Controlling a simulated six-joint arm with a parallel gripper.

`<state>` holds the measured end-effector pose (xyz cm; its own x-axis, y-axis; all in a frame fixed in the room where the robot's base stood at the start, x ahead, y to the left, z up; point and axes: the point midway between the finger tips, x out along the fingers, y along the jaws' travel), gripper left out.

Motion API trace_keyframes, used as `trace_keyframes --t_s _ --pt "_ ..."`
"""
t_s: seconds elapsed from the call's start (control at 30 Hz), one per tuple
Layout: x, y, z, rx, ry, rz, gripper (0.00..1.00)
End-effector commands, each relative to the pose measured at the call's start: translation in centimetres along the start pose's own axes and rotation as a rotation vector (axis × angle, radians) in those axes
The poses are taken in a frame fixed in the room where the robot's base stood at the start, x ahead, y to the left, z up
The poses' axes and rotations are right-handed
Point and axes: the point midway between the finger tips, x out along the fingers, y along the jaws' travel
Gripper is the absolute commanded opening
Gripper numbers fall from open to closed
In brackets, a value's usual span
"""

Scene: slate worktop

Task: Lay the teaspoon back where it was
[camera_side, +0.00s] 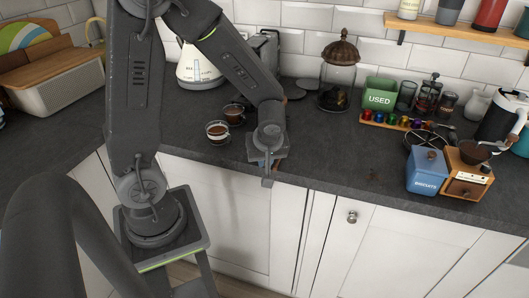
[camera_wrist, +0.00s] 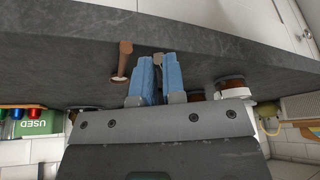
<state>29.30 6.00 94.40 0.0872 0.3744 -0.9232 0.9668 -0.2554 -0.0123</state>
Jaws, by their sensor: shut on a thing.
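My gripper (camera_side: 266,163) is low at the front edge of the dark worktop, right of the two coffee cups. In the wrist view its blue fingers (camera_wrist: 159,72) are close together. A small grey piece of the teaspoon (camera_wrist: 158,58) shows between them; the rest is hidden by the fingers. The teaspoon cannot be made out in the side view. I cannot tell whether it touches the worktop.
Glass coffee cups (camera_side: 217,132) and (camera_side: 234,114) stand left of my gripper. A brown-handled object (camera_wrist: 124,60) lies beside the fingers in the wrist view. A glass jar (camera_side: 338,78), green USED box (camera_side: 380,95) and blue biscuits tin (camera_side: 427,172) stand right. Worktop between is mostly clear.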

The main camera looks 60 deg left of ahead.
Motion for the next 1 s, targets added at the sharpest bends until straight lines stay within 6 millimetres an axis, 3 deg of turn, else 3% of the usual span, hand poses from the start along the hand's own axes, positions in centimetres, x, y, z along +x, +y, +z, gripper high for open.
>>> trace_keyframes --t_s 0.27,0.3,0.6,1.0 --pt "0.11 -0.01 0.06 0.0 0.0 0.0 0.0" --pt "0.11 0.0 0.05 0.0 0.0 0.0 0.11" --pt "0.09 0.0 0.04 0.0 0.0 0.0 0.4" --pt "0.02 0.01 0.0 0.0 0.0 0.0 0.4"
